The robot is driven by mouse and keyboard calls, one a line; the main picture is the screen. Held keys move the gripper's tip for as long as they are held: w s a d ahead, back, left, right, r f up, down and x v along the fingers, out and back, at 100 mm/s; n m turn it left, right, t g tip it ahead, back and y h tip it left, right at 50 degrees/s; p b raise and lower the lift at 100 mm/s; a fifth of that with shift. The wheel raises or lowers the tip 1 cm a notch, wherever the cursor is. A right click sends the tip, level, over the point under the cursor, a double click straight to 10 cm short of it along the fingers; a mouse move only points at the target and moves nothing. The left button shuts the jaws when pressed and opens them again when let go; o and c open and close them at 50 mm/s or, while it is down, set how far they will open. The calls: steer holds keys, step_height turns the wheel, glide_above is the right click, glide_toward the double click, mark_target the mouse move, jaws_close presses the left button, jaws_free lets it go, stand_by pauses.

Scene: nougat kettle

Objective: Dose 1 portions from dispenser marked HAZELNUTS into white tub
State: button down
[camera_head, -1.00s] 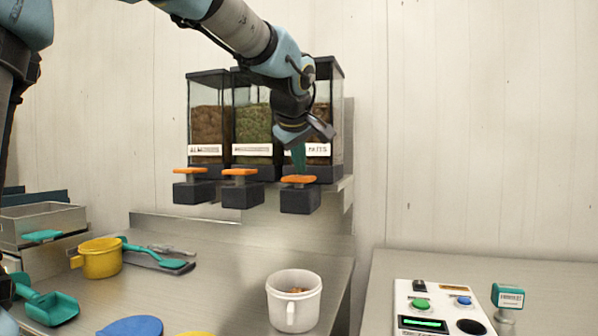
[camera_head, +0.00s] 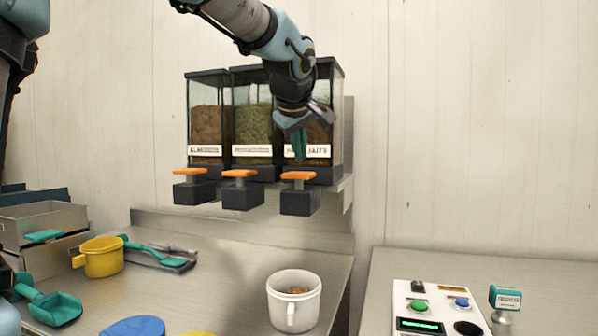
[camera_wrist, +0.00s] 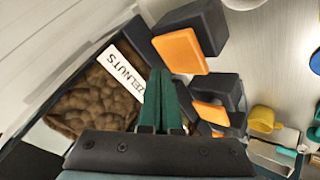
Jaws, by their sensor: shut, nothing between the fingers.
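The HAZELNUTS dispenser (camera_head: 325,166) is the rightmost of three clear bins on the wall. In the wrist view its label (camera_wrist: 119,76) reads "...ZELNUTS", with brown nuts behind the clear front. Its orange lever (camera_head: 298,175) sits on a dark outlet block and also shows in the wrist view (camera_wrist: 180,51). The white tub (camera_head: 308,306) stands on the counter below that outlet, with brown pieces inside. My gripper (camera_head: 300,156) is shut and empty, in front of the bin, above the orange lever and apart from it. It hides part of the label.
Two other bins with orange levers (camera_head: 239,173) stand to the left. A yellow pot (camera_head: 102,258), teal scoops (camera_head: 55,308) and a blue disc (camera_head: 135,328) lie on the left counter. A button panel (camera_head: 440,307) is at right. Counter around the tub is clear.

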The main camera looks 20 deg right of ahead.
mark_target(300, 173)
steer(key=shift+r+p, duration=1.1)
steer(key=shift+r, duration=0.95)
